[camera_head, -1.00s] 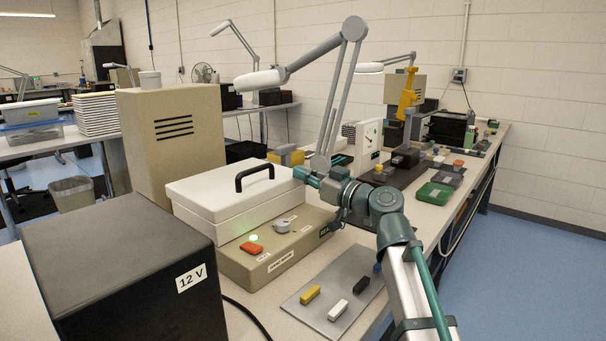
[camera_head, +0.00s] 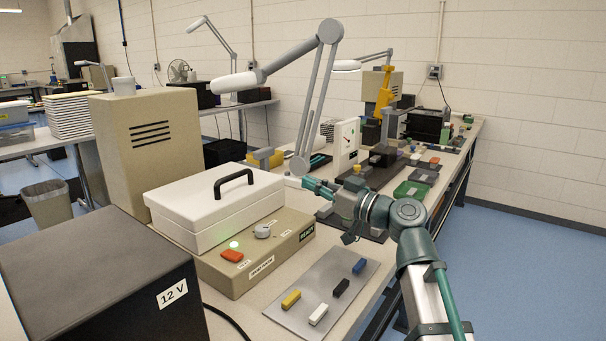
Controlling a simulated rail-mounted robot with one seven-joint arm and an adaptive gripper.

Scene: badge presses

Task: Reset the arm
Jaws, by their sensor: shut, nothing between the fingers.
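My arm comes in from the lower right, and its teal end reaches up and left over the bench (camera_head: 262,292). My gripper (camera_head: 312,184) is at the tip, near the base of the grey lamp arm and right of the white lidded box (camera_head: 215,205). It is shut and nothing shows between its fingers. It appears to be above the bench surface, touching nothing that I can make out. The fingertips are small in this view.
A grey plate (camera_head: 320,285) holds yellow, white, black and blue blocks in front. The beige base (camera_head: 255,262) carries an orange switch and a dial. A black 12 V box (camera_head: 95,275) stands left. A grey lamp (camera_head: 315,100) rises behind my gripper. Blue floor is clear at right.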

